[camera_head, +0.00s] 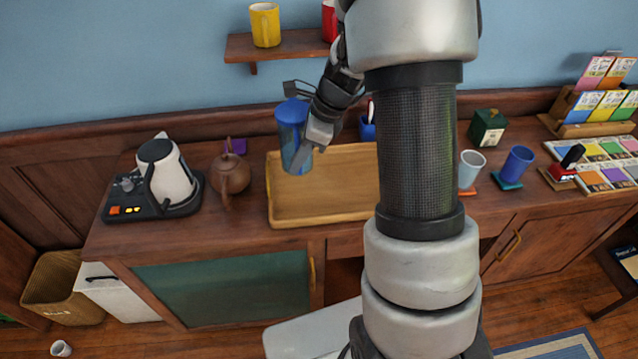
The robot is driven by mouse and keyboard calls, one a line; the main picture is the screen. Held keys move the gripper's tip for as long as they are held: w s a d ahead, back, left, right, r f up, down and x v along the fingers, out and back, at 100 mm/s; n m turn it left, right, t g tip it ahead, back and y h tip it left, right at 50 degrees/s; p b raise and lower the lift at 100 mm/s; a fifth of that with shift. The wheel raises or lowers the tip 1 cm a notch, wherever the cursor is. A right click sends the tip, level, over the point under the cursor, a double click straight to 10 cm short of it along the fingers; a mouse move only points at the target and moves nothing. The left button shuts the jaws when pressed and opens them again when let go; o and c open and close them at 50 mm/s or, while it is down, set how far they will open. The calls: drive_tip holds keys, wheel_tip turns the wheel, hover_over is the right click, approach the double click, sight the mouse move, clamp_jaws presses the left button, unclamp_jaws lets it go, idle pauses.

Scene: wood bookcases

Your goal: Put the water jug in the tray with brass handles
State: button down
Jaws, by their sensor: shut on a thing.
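The water jug (291,130) is a blue, see-through cylinder with a darker blue top. It is upright or slightly tilted, over the left part of the wooden tray (325,212). My gripper (304,150) is shut on the jug at its right side. I cannot tell whether the jug's base touches the tray floor or is above it. The tray lies on the cabinet top, and a brass handle (268,182) shows at its left end. My arm hides the tray's right end.
A brown teapot (230,173) and a white kettle on a black base (166,177) stand left of the tray. A blue cup (367,127) stands behind it. A pale cup (470,168) and a blue cup (517,164) stand to the right. A shelf (275,47) with mugs hangs above.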

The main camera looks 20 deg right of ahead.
wheel_tip(320, 180, down, 8)
drive_tip(key=shift+f+b, duration=0.15)
drive_tip(key=shift+b, duration=0.3)
drive_tip(key=shift+f, duration=0.2)
drive_tip(key=c, duration=1.8)
unclamp_jaws()
